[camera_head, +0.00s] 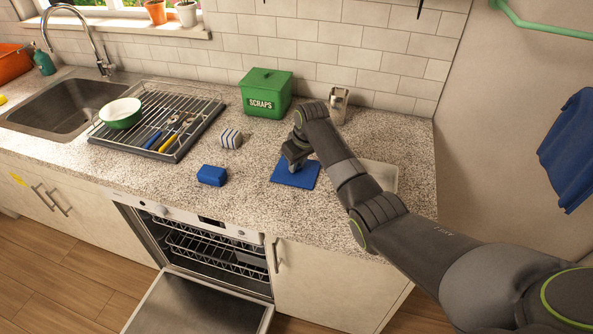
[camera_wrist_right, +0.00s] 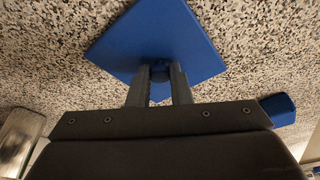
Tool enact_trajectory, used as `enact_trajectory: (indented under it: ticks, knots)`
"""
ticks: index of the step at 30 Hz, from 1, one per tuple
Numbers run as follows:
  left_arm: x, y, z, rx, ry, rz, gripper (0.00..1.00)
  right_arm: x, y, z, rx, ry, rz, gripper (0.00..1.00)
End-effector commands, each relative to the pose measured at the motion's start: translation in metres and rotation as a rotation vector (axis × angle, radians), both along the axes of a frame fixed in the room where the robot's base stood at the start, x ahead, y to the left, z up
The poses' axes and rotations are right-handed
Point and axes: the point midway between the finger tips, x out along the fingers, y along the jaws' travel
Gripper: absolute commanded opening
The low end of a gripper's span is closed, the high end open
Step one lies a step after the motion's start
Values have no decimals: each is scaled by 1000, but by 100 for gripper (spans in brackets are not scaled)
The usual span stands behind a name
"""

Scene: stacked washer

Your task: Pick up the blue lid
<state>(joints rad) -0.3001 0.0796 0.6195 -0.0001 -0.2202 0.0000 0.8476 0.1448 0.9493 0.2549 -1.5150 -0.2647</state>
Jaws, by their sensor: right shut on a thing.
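The blue lid (camera_head: 296,174) is a flat blue square near the counter's right part. In the right wrist view the lid (camera_wrist_right: 160,35) lies just past my fingers, with a small round knob at its middle. My right gripper (camera_head: 293,160) is over the lid. In the right wrist view its two fingers (camera_wrist_right: 160,78) are closed on the knob from both sides. I cannot tell whether the lid touches the counter or is slightly above it. My left gripper is not in view.
A green SCRAPS bin (camera_head: 266,93) and a metal holder (camera_head: 338,105) stand behind. A pale tray (camera_head: 384,175) lies right, partly behind my arm. The dishwasher door (camera_head: 200,304) hangs open below.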

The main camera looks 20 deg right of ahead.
Motion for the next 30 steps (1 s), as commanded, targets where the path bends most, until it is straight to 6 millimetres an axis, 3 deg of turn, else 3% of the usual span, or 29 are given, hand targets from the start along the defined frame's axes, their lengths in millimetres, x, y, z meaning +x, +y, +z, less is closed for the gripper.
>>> enact_trajectory:
  ticks: [8, 21, 30]
  knots:
    - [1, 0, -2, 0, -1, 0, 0, 1, 0, 9, 0, -4, -1, 0]
    - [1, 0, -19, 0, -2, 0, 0, 1, 0, 87, 0, -3, 0, 0]
    - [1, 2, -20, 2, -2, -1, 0, 0, 0, 101, 0, 0, -1, 0]
